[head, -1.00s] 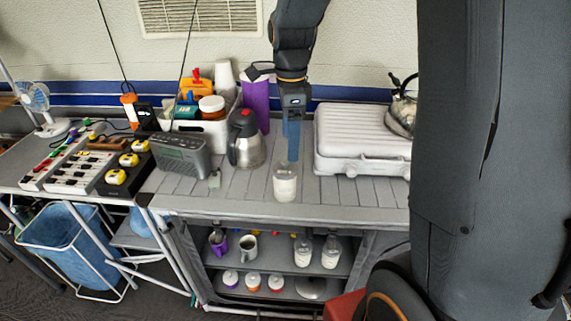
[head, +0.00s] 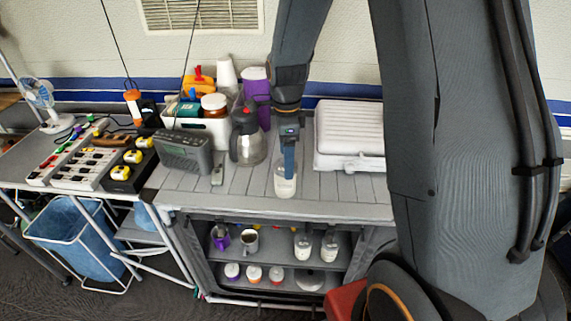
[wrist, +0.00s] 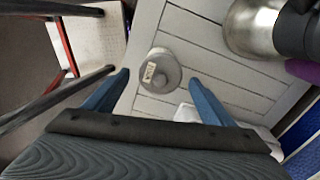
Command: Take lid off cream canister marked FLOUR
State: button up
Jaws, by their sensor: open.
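A small pale canister (head: 285,186) stands upright on the slatted grey counter near its front edge.
A steel jug (head: 247,146) and a grey radio (head: 184,152) stand to the left, a white case (head: 348,135) to the right. Several jars and cups sit on the shelf (head: 275,255) below. Bare counter (head: 245,190) surrounds the canister.

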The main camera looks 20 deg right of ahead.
jog(key=c, duration=1.1)
jog(key=shift+c, duration=0.2)
